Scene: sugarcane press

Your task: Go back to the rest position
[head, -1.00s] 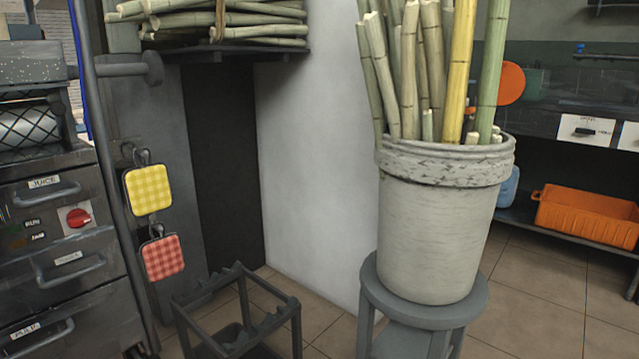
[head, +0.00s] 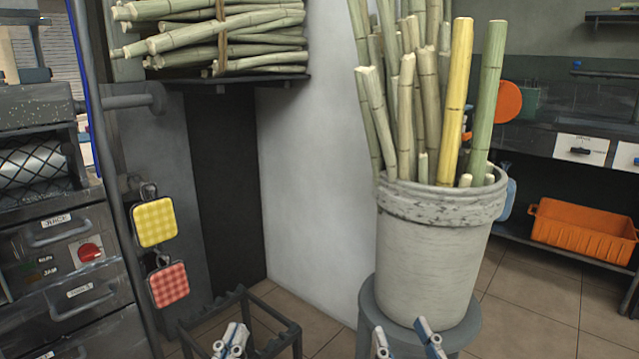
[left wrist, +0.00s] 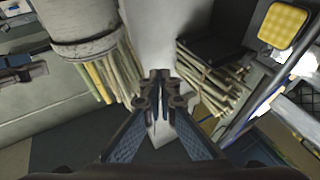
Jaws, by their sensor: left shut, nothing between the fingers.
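My left gripper (head: 232,338) shows at the bottom of the head view, in front of the dark metal rack. Its fingers are together and empty. In the left wrist view its fingertips (left wrist: 160,75) meet near the middle, with nothing between them. My right gripper (head: 405,335) shows at the bottom, in front of the stool and below the pot. Its two fingers stand apart with nothing seen between them. Most of both arms is out of the head view.
A pale pot (head: 432,255) of upright canes stands on a grey stool (head: 368,305). A low dark rack (head: 270,318) is left of it. Bundled canes (head: 215,45) lie on a shelf. The drawer cabinet (head: 65,270) is at left, an orange crate (head: 583,232) at right.

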